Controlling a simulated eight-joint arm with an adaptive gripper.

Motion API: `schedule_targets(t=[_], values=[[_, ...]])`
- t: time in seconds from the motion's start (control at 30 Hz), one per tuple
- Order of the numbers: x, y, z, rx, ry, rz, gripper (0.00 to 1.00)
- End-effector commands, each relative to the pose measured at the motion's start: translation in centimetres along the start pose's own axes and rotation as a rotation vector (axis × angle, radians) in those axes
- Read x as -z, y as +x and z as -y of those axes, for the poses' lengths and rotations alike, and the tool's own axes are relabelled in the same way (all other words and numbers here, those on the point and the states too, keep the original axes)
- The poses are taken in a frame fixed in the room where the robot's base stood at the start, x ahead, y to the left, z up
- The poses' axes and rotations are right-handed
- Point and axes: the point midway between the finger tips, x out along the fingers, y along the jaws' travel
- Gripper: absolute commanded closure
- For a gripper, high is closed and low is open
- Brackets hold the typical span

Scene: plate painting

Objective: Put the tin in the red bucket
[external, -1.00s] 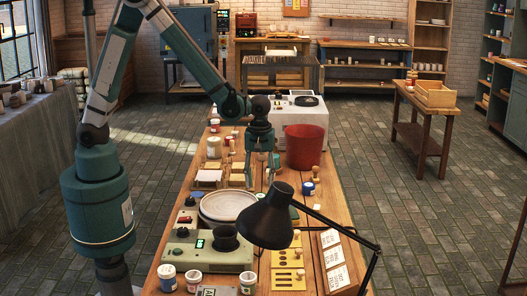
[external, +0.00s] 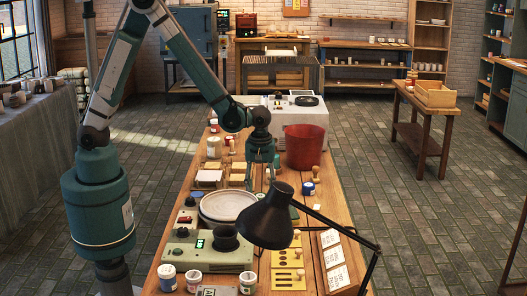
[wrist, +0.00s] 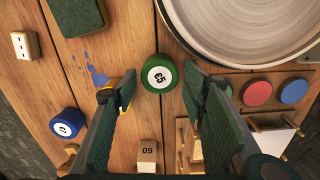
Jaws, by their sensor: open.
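A green round tin (wrist: 160,74) with a white numbered label stands on the wooden table in the wrist view. My gripper (wrist: 158,88) is open, with its two fingers apart on either side below the tin, and nothing is held. In the external view my gripper (external: 262,172) points down over the table, left of the red bucket (external: 305,147). The green tin cannot be made out in the external view. A blue tin (wrist: 67,123) with a white label stands at the lower left of the wrist view. The red bucket is out of the wrist view.
A large pale plate (external: 228,205) sits near my gripper. A black desk lamp (external: 266,217) stands in the foreground. A green pad (wrist: 75,14), a wooden block (wrist: 147,153) and red and blue discs (wrist: 257,93) surround the tin.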

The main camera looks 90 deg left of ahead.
Motion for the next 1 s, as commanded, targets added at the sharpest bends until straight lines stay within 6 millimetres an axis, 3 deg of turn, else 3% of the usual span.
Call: schedule_targets(t=[0.3, 0.9, 1.0], values=[[0.0, 2.8, -0.1, 0.000, 0.000, 0.000, 0.58], [0.0, 2.9, 0.0, 0.000, 0.000, 0.000, 0.58], [0.0, 2.9, 0.0, 0.000, 0.000, 0.000, 0.71]])
